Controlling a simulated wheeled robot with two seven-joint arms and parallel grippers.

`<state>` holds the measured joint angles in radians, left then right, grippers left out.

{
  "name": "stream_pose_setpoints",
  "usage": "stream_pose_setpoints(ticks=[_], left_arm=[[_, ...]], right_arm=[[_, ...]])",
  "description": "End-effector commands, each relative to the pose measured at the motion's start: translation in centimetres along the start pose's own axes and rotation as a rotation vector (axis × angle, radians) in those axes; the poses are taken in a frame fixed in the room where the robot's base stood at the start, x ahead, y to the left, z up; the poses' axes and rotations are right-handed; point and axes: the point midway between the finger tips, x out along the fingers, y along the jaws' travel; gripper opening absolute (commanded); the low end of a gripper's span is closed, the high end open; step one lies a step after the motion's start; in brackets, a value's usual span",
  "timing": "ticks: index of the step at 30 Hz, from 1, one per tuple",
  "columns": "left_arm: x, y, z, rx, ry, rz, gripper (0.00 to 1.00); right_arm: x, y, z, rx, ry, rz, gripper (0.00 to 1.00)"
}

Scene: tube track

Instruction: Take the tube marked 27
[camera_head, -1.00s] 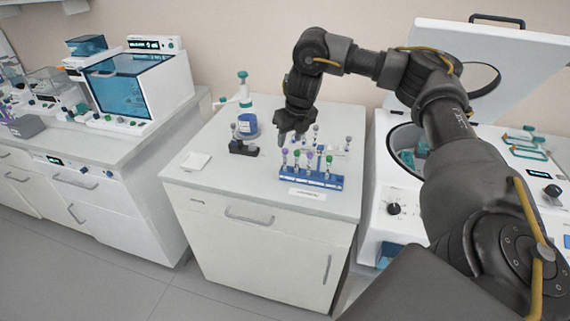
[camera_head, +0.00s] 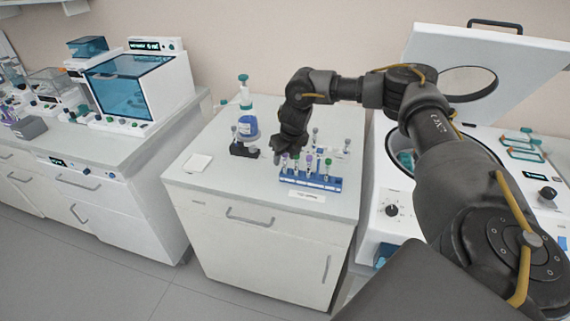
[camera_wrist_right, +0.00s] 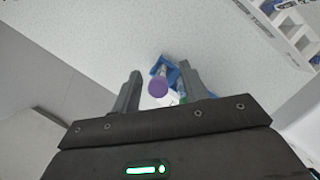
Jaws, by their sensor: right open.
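Several capped tubes stand in a blue rack (camera_head: 311,183) on the middle counter; no number is readable on them. A purple-capped tube (camera_head: 284,161) stands at the rack's left end. My right gripper (camera_head: 277,157) is open, right beside or over that left end. In the right wrist view, a purple cap (camera_wrist_right: 158,87) shows between the spread fingers of my right gripper (camera_wrist_right: 160,75), with part of the blue rack (camera_wrist_right: 166,68) behind it. I cannot tell whether the fingers touch the tube. My left gripper is not in view.
More tubes stand behind the blue rack. A blue-liquid bottle (camera_head: 247,124) and a small dark block (camera_head: 241,149) are to the left. A white label (camera_head: 307,195) lies in front of the rack. An open-lidded centrifuge (camera_head: 393,209) stands at the right. The counter's front left is mostly clear.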

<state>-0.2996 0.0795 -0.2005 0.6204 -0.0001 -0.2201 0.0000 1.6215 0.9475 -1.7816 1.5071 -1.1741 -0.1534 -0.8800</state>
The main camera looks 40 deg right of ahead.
Motion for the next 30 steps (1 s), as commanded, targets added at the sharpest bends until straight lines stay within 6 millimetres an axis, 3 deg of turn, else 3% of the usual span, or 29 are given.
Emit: stream_pose_setpoints(ticks=[3, 12, 23, 30], left_arm=[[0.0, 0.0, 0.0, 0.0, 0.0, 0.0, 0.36], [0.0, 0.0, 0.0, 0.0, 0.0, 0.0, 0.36], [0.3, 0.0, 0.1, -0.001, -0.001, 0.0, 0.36], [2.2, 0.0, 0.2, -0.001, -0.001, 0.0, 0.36]], right_arm=[[0.0, 0.0, 0.0, 0.0, 0.0, 0.0, 0.41], [-0.1, 0.0, 0.0, 0.0, 0.0, 0.0, 0.05], [-0.3, 0.0, 0.1, 0.0, -0.001, 0.001, 0.05], [-2.7, 0.1, 1.0, -0.001, -0.006, 0.003, 0.05]])
